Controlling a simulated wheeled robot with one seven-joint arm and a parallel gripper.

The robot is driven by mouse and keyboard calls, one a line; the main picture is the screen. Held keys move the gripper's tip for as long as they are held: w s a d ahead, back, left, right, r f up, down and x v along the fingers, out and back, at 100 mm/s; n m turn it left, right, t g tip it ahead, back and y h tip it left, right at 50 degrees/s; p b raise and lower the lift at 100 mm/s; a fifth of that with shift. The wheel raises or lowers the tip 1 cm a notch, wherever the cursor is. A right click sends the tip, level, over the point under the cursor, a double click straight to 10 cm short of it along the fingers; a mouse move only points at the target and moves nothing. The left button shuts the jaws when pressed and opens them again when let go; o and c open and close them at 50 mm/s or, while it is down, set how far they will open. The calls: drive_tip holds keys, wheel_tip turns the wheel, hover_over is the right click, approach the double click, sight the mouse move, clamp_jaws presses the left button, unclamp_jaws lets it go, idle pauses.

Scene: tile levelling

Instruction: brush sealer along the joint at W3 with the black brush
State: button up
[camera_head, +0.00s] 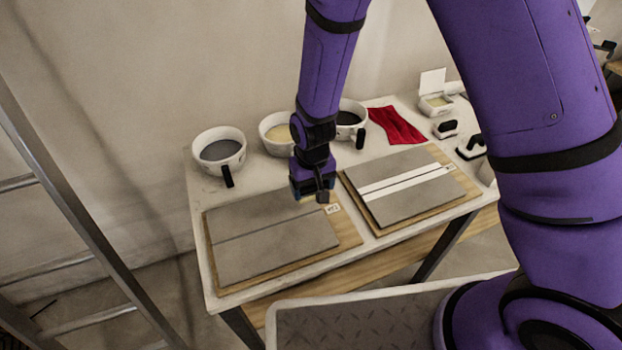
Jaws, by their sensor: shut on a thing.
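My gripper (313,192) points down just over the back right corner of the left tile panel (268,246). It is shut on a small dark thing that I take to be the black brush; its shape is mostly hidden by the jaws. The left panel is grey on a wooden board, with a thin dark joint across it and a small label (333,209) at its right end. The right panel (408,203) has a white band along its joint and its own label (450,167). I cannot surely read which label is W3.
Behind the panels stand a white pot of grey stuff (219,162), one of yellowish stuff (268,121) and one of dark stuff (357,107). A red cloth (396,126), small black-handled tools (445,128) and an open white box (436,104) lie at right. A metal ladder (72,198) stands left.

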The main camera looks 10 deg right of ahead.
sight(290, 213)
drive_tip(key=shift+f, duration=3.3)
drive_tip(key=shift+f, duration=0.65)
drive_tip(key=shift+a, duration=0.15)
drive_tip(key=shift+s+a, duration=0.3)
drive_tip(key=shift+a, duration=0.55)
drive_tip(key=shift+a, duration=0.15)
drive_tip(key=shift+s+a, duration=0.25)
drive_tip(key=shift+a, duration=0.7)
drive_tip(key=shift+s+a, duration=0.3)
drive_tip(key=shift+a, duration=0.6)
